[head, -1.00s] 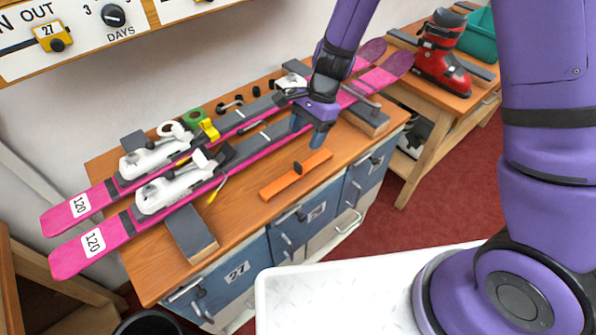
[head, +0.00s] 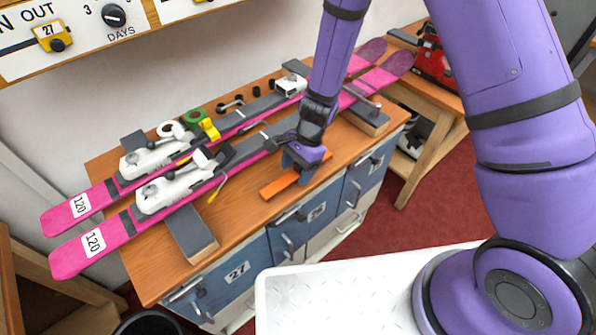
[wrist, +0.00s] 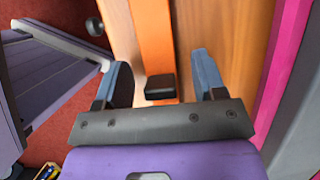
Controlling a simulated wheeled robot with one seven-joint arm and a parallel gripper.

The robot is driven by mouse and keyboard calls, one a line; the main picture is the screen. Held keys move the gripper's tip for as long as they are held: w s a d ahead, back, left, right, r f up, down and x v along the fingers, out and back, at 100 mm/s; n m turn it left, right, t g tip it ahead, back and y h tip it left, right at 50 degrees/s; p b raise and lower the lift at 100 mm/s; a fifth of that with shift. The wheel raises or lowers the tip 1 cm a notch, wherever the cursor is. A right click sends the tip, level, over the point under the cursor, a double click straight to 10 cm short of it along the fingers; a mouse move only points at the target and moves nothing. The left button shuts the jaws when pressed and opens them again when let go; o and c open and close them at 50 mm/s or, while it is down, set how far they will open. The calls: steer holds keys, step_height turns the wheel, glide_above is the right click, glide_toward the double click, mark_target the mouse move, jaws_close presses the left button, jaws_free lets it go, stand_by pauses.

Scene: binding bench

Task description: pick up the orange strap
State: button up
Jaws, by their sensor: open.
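The orange strap (head: 280,186) lies flat on the wooden bench top near its front edge. In the wrist view the strap (wrist: 155,45) runs away between my fingers, with its black buckle (wrist: 160,87) close to the gripper's palm. My gripper (head: 297,178) is open and points down over the strap, hiding its right part in the head view. In the wrist view the blue fingers of my gripper (wrist: 163,82) stand on either side of the strap, apart from it. I cannot tell the exact height of the fingertips above the bench.
Two pink skis (head: 118,232) with white bindings lie across the bench (head: 250,212) behind the strap, one close to my gripper. Blue drawers (head: 240,277) are below the front edge.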

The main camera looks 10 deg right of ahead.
steer(key=shift+f, duration=0.15)
steer(key=c, duration=1)
steer(key=shift+c, duration=0.2)
